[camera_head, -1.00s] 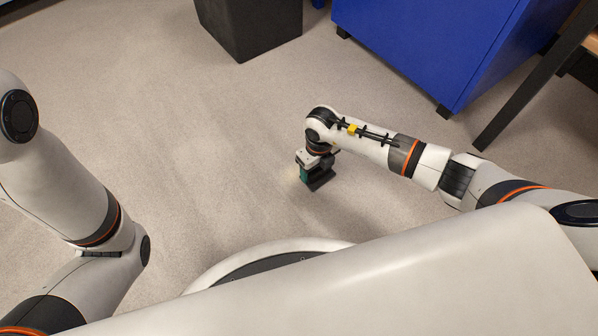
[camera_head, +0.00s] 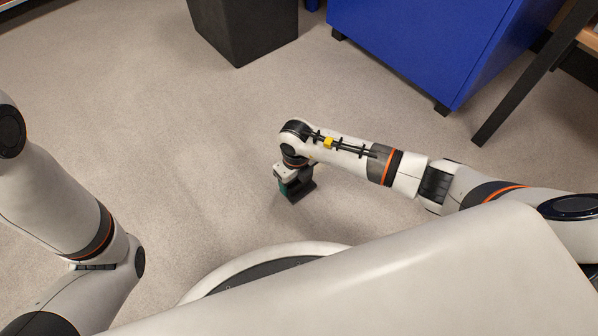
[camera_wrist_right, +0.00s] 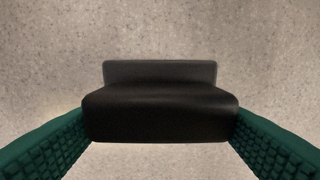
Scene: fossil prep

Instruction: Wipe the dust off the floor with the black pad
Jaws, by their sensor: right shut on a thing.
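The black pad (camera_wrist_right: 160,112) is between the green ridged fingers of my right gripper (camera_wrist_right: 160,135) in the right wrist view. In the head view my right gripper (camera_head: 293,187) points down at the floor (camera_head: 200,200), with the dark pad (camera_head: 299,193) at its tip. The pad is at or just above the floor; I cannot tell if it touches. The floor is speckled grey-beige with faint darker, smudgy patches; I cannot clearly tell dust from carpet tone. My left arm shows at the left, but its gripper is out of view.
A dark grey bin (camera_head: 243,32) stands at the top middle. A blue cabinet (camera_head: 430,45) on short black feet stands at the upper right, beside a black table leg (camera_head: 520,85). The floor left of my right gripper is open.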

